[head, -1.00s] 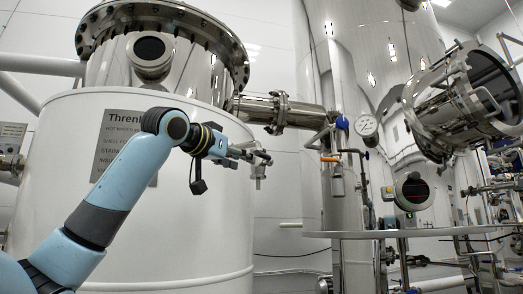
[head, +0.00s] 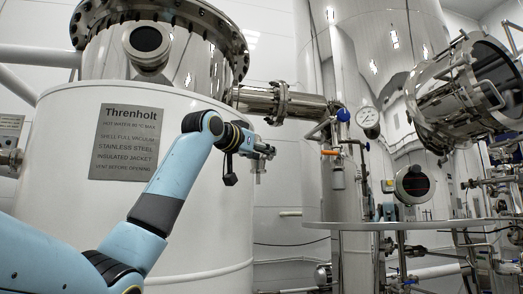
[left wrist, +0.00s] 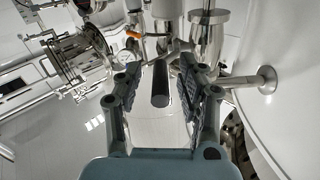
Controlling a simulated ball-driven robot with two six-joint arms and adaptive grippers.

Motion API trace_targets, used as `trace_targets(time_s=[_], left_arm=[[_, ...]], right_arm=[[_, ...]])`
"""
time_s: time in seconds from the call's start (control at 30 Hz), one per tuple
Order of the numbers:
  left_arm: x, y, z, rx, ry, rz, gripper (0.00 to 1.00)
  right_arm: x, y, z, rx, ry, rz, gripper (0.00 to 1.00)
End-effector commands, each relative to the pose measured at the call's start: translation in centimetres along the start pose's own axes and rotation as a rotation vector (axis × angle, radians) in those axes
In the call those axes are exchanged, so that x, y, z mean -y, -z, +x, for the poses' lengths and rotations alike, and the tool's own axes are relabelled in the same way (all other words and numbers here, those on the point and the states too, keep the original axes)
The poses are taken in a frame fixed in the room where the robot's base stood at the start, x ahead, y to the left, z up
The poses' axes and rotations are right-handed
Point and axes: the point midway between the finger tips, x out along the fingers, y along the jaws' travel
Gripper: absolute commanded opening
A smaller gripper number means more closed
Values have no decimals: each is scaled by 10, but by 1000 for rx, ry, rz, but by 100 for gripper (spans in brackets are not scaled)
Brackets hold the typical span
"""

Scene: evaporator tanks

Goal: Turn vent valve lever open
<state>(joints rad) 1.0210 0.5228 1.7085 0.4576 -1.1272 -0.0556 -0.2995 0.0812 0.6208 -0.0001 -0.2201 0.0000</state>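A dark, round lever grip (left wrist: 160,84) shows in the left wrist view between the two fingers of my left gripper (left wrist: 161,92). The fingers are open on either side of it, with gaps visible on both sides. It appears to belong to the metal valve fitting beyond, though the joint is not clear. In the head view my left gripper (head: 266,151) is at the right side of the white tank, beside a small metal valve body (head: 259,166). The gripper hides the lever there. My right gripper is out of view.
The white tank (head: 60,150) with its Threnholt plate (head: 127,142) stands behind my left arm. An orange-handled valve (head: 330,152) and a blue knob (head: 343,115) are on pipework to the right. A round metal platform (head: 440,224) is at lower right.

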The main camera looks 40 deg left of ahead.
Motion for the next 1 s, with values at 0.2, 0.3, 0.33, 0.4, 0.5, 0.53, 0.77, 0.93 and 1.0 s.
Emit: trace_targets(time_s=[0.2,0.3,0.33,0.4,0.5,0.53,0.77,0.93,1.0], left_arm=[[0,0,0,0,0,0,27],[0,0,0,0,0,0,14],[0,0,0,0,0,0,10],[0,0,0,0,0,0,1],[0,0,0,0,0,0,0],[0,0,0,0,0,0,0],[0,0,0,0,0,0,0],[0,-2,0,-14,2,0,0],[0,-5,0,-29,5,1,0]], right_arm=[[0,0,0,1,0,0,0],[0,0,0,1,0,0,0],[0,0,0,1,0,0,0],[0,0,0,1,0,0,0],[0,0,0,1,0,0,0],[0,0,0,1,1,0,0],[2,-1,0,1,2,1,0],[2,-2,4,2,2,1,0],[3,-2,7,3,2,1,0]])
